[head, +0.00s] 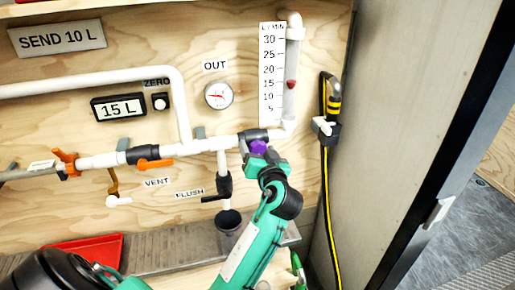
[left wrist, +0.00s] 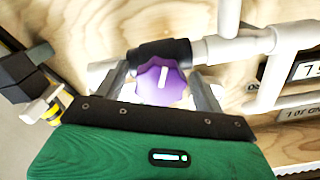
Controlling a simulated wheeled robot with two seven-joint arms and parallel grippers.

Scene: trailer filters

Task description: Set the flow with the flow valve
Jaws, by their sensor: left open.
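The flow valve is a purple knob (head: 258,147) on a black fitting at the right end of the white pipe. In the left wrist view the purple knob (left wrist: 163,82) shows a white mark on its face. My left gripper (head: 263,158) is at the knob. In the left wrist view my left gripper (left wrist: 162,92) is open, one finger on each side of the knob; I cannot tell whether they touch it. The flow meter (head: 291,70) stands above right, its red float (head: 291,84) near 15. My right gripper is not in view.
A sign (head: 58,37) reads SEND 10 L and a display (head: 119,107) reads 15 L. An orange vent handle (head: 155,164), a black flush handle (head: 215,198) and an orange valve (head: 67,162) are left of the knob. A black-and-yellow cable (head: 326,180) hangs at the right.

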